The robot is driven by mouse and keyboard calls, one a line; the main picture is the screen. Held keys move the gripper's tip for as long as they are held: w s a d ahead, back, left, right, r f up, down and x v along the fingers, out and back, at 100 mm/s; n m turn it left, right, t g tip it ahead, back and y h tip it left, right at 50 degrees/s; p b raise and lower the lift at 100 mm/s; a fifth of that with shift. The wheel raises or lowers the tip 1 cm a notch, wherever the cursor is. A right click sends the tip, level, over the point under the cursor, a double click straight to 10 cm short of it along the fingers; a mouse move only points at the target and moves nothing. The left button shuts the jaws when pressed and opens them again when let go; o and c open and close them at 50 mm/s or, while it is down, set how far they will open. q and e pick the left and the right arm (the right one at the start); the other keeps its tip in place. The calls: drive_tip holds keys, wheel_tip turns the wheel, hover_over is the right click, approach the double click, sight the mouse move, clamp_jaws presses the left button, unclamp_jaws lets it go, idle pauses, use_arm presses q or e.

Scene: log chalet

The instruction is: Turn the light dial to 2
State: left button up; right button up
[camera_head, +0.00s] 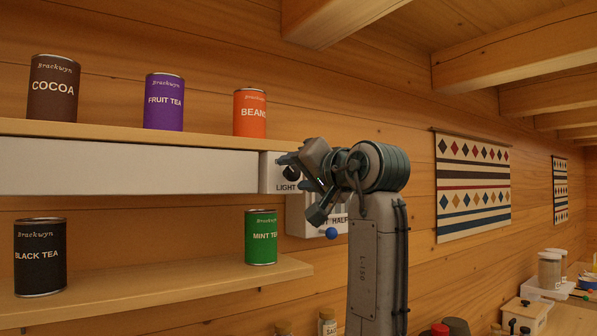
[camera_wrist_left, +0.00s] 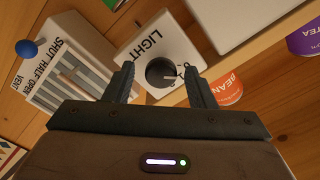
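The light dial is a black round knob (camera_wrist_left: 160,72) on a white box lettered LIGHT (camera_wrist_left: 150,45). In the head view the knob (camera_head: 291,173) shows at the right end of the long white fixture, partly behind my gripper. My left gripper (camera_head: 304,188) is at the box. In the left wrist view its two fingers stand apart, one on each side of the knob, with visible gaps. The knob has a light pointer mark toward its right side. The scale numbers are too small to read. My right gripper is not in view.
Just below is a vent panel (camera_wrist_left: 68,72) with a blue-knobbed lever (camera_head: 331,233), lettered SHUT, HALF, OPEN. Cans stand on the upper shelf (camera_head: 120,131), including the orange beans can (camera_head: 250,116). The green mint tea can (camera_head: 261,240) stands on the lower shelf (camera_head: 170,292).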

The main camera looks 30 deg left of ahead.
use_arm(q)
drive_tip(key=shift+a, duration=0.1)
drive_tip(key=c, duration=0.9)
drive_tip(key=shift+o, duration=0.2)
drive_tip(key=shift+m, duration=0.3)
drive_tip(key=shift+f+m+b, duration=0.15)
drive_tip(key=shift+m+b, duration=0.6)
drive_tip(key=shift+m, duration=0.15)
drive_tip(key=m+b, duration=0.1)
drive_tip(key=m, duration=0.2)
drive_tip(key=shift+m+b, duration=0.3)
drive_tip(key=shift+b, duration=0.05)
drive_tip(key=m+b, duration=0.1)
drive_tip(key=m, duration=0.2)
drive_tip(key=shift+b, duration=0.3)
drive_tip(key=shift+m+b, duration=0.5)
drive_tip(key=shift+m, duration=0.8)
